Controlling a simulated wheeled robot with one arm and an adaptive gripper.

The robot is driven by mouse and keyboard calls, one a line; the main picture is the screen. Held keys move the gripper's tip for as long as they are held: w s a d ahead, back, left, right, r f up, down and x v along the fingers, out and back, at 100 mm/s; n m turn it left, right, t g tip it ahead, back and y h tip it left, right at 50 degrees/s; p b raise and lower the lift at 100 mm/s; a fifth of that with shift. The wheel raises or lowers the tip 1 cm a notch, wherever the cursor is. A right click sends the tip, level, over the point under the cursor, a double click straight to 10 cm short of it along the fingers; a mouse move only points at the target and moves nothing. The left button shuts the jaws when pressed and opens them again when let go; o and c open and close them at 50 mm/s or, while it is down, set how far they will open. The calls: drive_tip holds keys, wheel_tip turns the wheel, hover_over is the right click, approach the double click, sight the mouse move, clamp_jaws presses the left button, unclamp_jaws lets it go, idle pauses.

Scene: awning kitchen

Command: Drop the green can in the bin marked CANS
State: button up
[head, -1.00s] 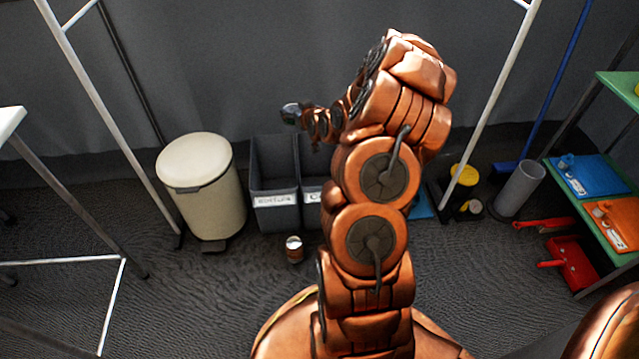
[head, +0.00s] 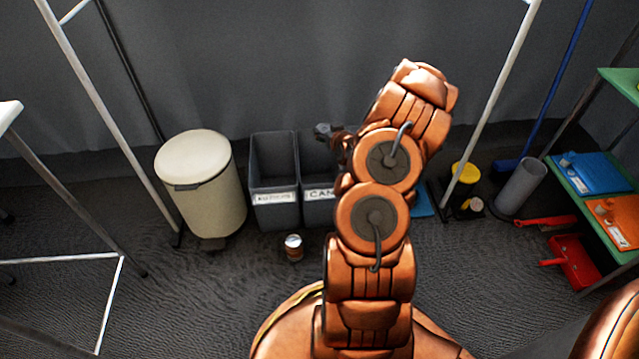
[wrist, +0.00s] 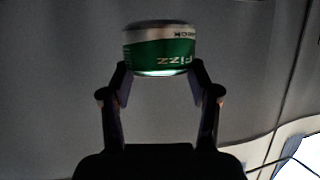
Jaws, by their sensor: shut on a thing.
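The green can (wrist: 160,50), with a silver rim and white lettering, sits between my fingertips in the wrist view. My gripper (wrist: 160,72) is shut on it. In the head view my gripper (head: 328,131) is a small dark shape at the upper edge of the CANS bin (head: 318,212), and the can cannot be made out clearly there. The grey CANS bin has a white label reading "CAN", its last part hidden by my arm. The bin's right side is also hidden. From this view I cannot tell how high the can is above the opening.
A similar grey bin (head: 275,210) with a label too blurred to read surely stands against its left side. A cream pedal bin (head: 205,190) is farther left. Another can (head: 293,247) stands on the floor in front. A white pole (head: 490,95) rises at right.

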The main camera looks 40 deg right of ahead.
drive_tip(key=shift+f+b, duration=0.35)
drive_tip(key=shift+f, duration=0.75)
drive_tip(key=o, duration=1)
drive_tip(key=shift+c, duration=0.2)
drive_tip(key=v, duration=1.2)
